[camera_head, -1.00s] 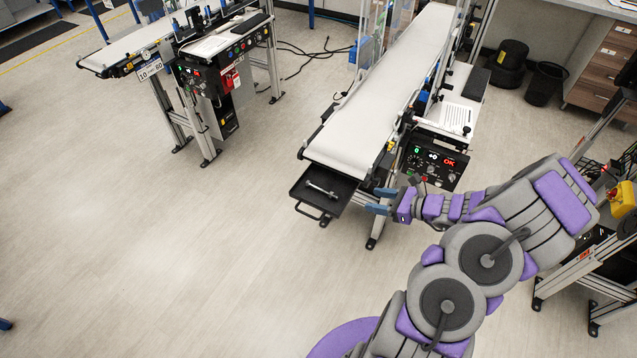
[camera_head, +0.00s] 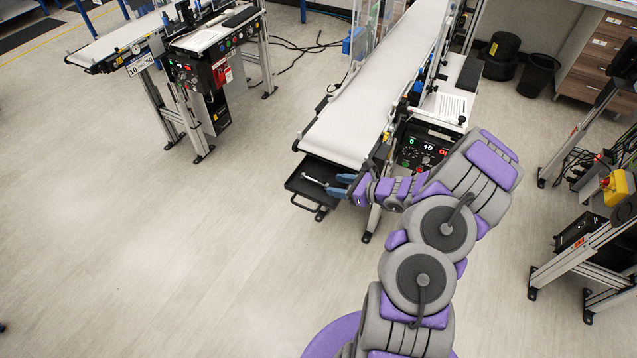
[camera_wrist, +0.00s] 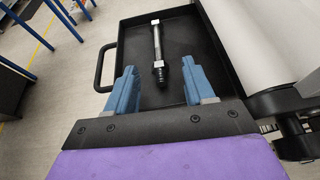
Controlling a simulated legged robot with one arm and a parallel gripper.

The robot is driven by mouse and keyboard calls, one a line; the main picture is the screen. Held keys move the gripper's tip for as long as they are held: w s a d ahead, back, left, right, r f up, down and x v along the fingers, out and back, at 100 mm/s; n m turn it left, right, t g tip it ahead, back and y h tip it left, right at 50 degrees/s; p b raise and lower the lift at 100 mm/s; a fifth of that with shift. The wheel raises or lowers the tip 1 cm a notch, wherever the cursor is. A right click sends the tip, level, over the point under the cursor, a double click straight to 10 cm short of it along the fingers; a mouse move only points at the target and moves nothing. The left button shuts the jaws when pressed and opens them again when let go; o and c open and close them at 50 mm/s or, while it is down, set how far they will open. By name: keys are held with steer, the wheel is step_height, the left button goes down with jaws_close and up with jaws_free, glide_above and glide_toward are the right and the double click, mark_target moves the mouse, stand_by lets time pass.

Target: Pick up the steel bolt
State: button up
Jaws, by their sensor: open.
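The steel bolt (camera_wrist: 156,45) lies in a black tray (camera_wrist: 118,29) at the end of the conveyor in the wrist view. Its shaft runs away from my gripper, with a dark end nearest me. My gripper (camera_wrist: 160,80) is open, with one blue finger on each side of the bolt's near end. I cannot tell how far the fingers are above the tray floor. In the head view the bolt (camera_head: 313,178) shows in the tray (camera_head: 300,189), and my gripper (camera_head: 338,186) reaches over the tray's right side, partly hiding the bolt.
The white conveyor belt (camera_head: 372,95) rises behind the tray, and its end roller is close on the right in the wrist view. A control panel (camera_head: 420,148) stands right of the belt. Another conveyor (camera_head: 125,40) is at back left. The floor (camera_head: 150,260) at left is clear.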

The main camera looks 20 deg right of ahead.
mark_target(326, 184)
steer(key=x, duration=0.5)
steer(key=shift+s+b, duration=0.1)
steer(key=shift+b, duration=0.25)
jaws_close()
